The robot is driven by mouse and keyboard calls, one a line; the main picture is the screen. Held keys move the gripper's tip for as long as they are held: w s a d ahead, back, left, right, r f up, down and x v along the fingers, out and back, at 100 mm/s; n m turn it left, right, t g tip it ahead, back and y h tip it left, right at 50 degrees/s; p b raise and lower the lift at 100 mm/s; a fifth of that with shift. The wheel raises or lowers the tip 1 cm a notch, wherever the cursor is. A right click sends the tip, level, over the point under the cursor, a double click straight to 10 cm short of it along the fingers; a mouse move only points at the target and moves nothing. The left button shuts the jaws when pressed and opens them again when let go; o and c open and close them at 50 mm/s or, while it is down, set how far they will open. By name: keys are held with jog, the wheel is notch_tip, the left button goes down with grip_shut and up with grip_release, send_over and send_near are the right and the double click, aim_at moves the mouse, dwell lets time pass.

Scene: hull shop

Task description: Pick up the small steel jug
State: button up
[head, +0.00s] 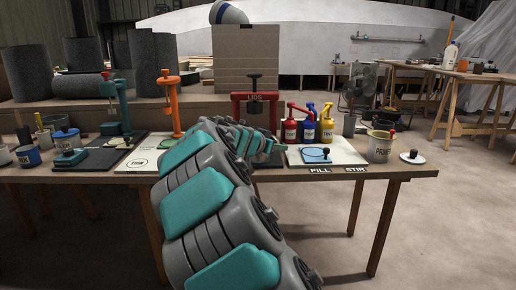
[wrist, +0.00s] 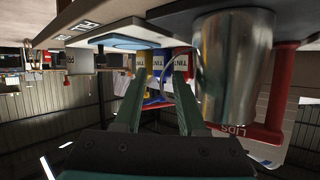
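A shiny steel cylinder, likely the small steel jug (wrist: 234,75), stands close in the wrist view, which is upside down with the bench at the top. It is just right of my gripper's right finger, outside the gap between the fingers. I cannot tell whether they touch. In the head view my gripper (head: 284,148) reaches over the bench by the LIDS press, pointing right. The jug is not visible there; my arm covers that part.
The red LIDS press (head: 255,102) stands behind my gripper. Red, blue and yellow tint bottles (head: 309,129) stand to the right, behind the FILL/STIR board (head: 345,154) with its blue disc. A PRIMER pot (head: 380,146) and a lid (head: 412,157) are near the bench's right end.

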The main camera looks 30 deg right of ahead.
jog(key=shift+x, duration=1.95)
grip_shut()
